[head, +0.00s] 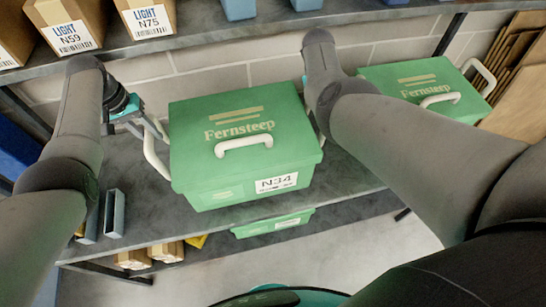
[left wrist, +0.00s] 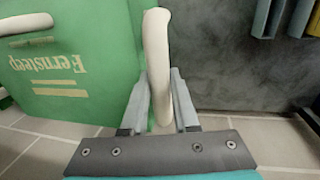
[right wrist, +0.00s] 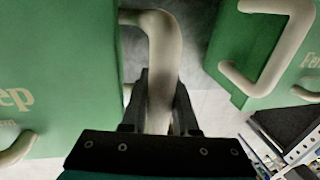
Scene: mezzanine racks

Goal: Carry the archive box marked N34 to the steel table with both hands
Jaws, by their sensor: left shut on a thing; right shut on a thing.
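The green archive box marked N34 (head: 240,165) is on the middle rack shelf, lid closed, its label facing me. I cannot tell whether it rests on the shelf or hangs just above it. My left gripper (head: 146,122) is at its left side; the left wrist view shows its fingers around the white side handle (left wrist: 156,50). My right gripper (right wrist: 162,80) is shut on the right side handle (right wrist: 163,45) in the right wrist view. In the head view my right forearm hides that gripper. The steel table is not identifiable in these views.
A second green box (head: 425,85) stands to the right on the same shelf (head: 130,225). Cardboard boxes (head: 70,25) are on the shelf above. Another green box (head: 272,224) is below. Grey bins (head: 115,213) sit left of N34. Flat cardboard (head: 515,95) leans at the far right.

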